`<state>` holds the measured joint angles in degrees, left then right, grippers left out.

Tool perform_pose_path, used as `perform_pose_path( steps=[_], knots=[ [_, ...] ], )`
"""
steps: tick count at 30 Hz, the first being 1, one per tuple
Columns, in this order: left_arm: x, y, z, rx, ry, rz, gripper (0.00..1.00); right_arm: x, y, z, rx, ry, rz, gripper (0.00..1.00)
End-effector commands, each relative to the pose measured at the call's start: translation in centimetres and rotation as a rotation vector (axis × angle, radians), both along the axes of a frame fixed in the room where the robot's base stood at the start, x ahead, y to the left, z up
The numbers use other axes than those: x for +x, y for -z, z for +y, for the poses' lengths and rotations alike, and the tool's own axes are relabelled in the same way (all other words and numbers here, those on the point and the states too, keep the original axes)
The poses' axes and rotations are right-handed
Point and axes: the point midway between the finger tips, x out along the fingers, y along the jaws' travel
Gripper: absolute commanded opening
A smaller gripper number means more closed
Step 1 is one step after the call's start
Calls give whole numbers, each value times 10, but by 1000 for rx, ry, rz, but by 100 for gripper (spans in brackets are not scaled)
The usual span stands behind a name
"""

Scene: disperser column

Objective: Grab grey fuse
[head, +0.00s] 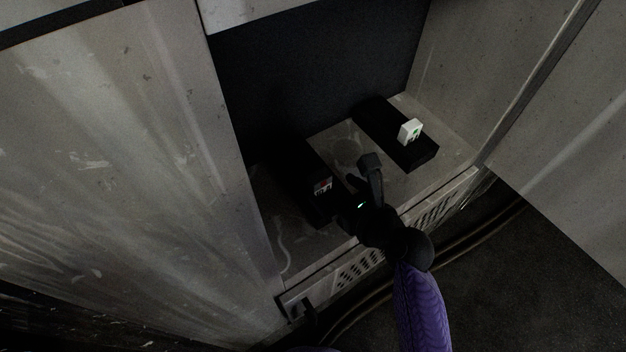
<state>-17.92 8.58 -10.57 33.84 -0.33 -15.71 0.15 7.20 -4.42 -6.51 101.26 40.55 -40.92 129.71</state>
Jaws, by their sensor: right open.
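A small greyish fuse (322,186) with a reddish mark sits at the near end of the left black block, on the cabinet floor. A white fuse (410,131) with a green mark stands upright on the right black block. My right gripper (361,175) is open and empty between the two blocks, just right of the greyish fuse and apart from the white one. The dark fingers are hard to tell from the dark block behind them. My left gripper is out of view.
The left black block (296,172) and the right black block (385,122) stand on the pale cabinet floor (430,178). A perforated front lip (432,212) runs along the opening. Metal panels flank the cabinet on the left (120,150) and right (565,150).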

Motion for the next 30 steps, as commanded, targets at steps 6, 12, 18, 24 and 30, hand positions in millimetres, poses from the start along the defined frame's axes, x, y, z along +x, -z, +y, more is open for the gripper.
perform_pose_path(
  steps=[6,12,18,24,30],
  knots=[
    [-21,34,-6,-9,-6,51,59,29,26,19,1,-2,6,100],
    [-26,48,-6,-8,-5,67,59,48,29,32,-1,-1,4,100],
    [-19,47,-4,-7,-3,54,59,49,24,32,-1,-1,0,98],
    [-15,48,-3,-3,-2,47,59,49,24,32,-1,-1,0,56],
    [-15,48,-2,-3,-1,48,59,49,25,32,-2,-1,1,13]
  ],
)
